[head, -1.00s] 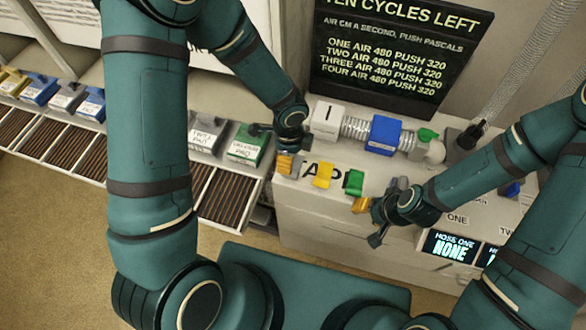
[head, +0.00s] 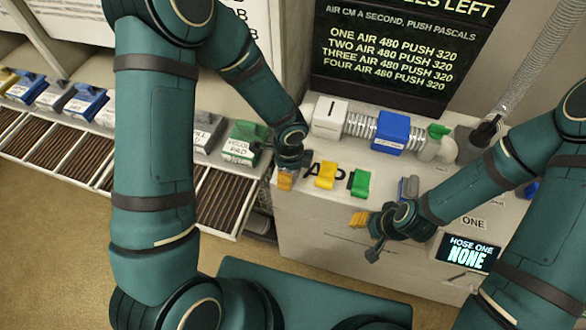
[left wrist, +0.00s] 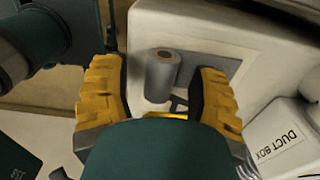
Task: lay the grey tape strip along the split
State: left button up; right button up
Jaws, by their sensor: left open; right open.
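A grey tape roll (left wrist: 161,75) stands on the pale bench top in the left wrist view. My left gripper (left wrist: 157,95) is open, its yellow fingers on either side of the roll with a gap. In the head view my left gripper (head: 286,178) is at the bench's left end and mostly hides that roll. My right gripper (head: 361,218) is open over the bench's front edge, with no object seen in it. A ribbed hose (head: 360,124) lies at the back between a white box and a blue collar. I cannot make out a split on it.
A yellow roll (head: 325,174) and a green roll (head: 360,183) stand right of my left gripper. A grey piece (head: 408,188) stands behind my right gripper. The blue collar (head: 392,132) and white box (head: 330,118) are behind them. A green-lettered board (head: 385,60) stands at the back.

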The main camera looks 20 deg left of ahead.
pick_arm(q)
jog(key=shift+c, duration=0.2)
grip_shut()
jog(key=shift+r+p, duration=0.6)
jog(key=shift+r, duration=0.25)
jog(key=shift+r+p, duration=1.25)
jog(key=shift+r, duration=0.45)
